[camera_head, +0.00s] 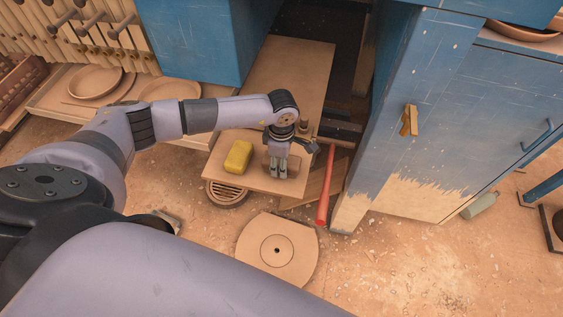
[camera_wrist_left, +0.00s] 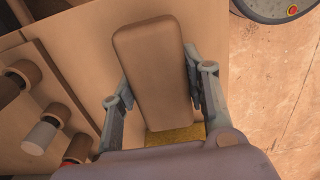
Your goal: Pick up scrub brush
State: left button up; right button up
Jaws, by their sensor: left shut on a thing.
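The scrub brush shows in the left wrist view as a brown rounded block (camera_wrist_left: 152,65), with a rough yellow part showing at its lower end. My left gripper (camera_wrist_left: 155,95) has a finger on each long side of it and is shut on it. In the head view my left gripper (camera_head: 278,170) points down at the front part of a tan board (camera_head: 225,173), and the brush is mostly hidden by the fingers. I cannot tell whether the brush still touches the board. My right gripper is not in view.
A yellow sponge-like block (camera_head: 238,157) lies on the board just left of the gripper. A round grate (camera_head: 227,193) and a tan disc plate (camera_head: 277,248) are on the floor.

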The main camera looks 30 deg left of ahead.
pick_arm(q)
notch_tip(320, 180, up, 20)
jog(key=b, duration=0.3)
jog(key=shift+f, duration=0.15)
